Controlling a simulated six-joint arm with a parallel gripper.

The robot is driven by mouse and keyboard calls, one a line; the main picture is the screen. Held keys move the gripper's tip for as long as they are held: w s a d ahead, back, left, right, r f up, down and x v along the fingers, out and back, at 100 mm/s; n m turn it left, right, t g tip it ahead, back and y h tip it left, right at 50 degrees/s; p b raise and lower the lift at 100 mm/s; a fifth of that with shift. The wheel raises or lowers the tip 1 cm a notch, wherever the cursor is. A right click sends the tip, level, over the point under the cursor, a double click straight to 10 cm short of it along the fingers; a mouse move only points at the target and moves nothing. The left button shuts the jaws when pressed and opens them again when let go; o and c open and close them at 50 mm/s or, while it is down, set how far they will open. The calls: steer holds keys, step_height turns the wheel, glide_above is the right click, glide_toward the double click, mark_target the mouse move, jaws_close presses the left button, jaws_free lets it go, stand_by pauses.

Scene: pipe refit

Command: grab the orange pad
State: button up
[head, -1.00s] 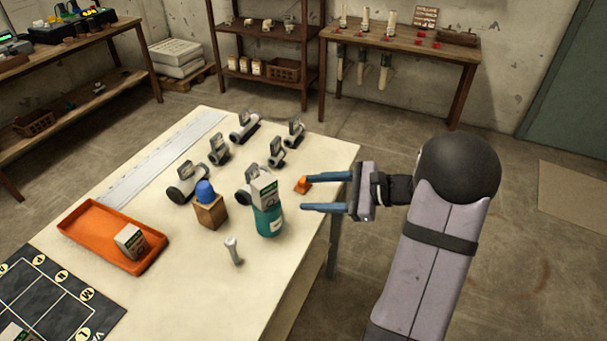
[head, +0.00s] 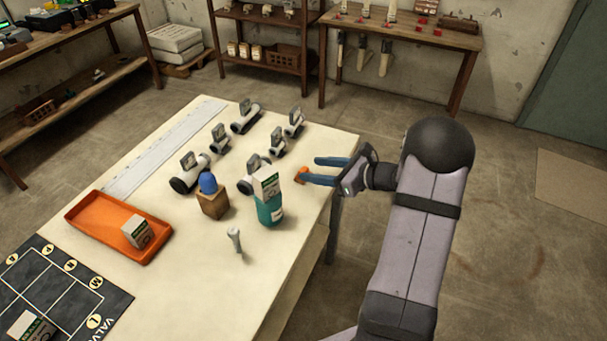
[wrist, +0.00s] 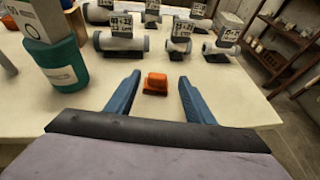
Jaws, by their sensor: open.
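The orange pad (head: 300,174) is a small block near the right edge of the white table (head: 262,300). My gripper (head: 308,170) is open, with two blue fingers pointing left toward the pad. In the wrist view my gripper (wrist: 158,82) has a finger on each side of the line to the pad, with nothing held between them. In the head view the near finger partly overlaps the pad.
A teal container (head: 270,207) with a labelled box on top stands left of the pad. Several grey-white pipe pieces with tags (head: 254,168) stand behind. An orange tray (head: 92,226), a wooden block with a blue top (head: 213,203) and a small grey peg (head: 234,241) are farther left.

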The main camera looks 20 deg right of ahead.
mark_target(306, 171)
steer(key=shift+f+p+x, duration=0.1)
steer(key=shift+p+x, duration=0.15)
steer(key=shift+x, duration=0.95)
steer(key=shift+f+p+x, duration=0.15)
steer(key=shift+p+x, duration=0.05)
steer(key=shift+x, duration=1.05)
steer(key=shift+s, duration=0.2)
steer(key=c, duration=0.9)
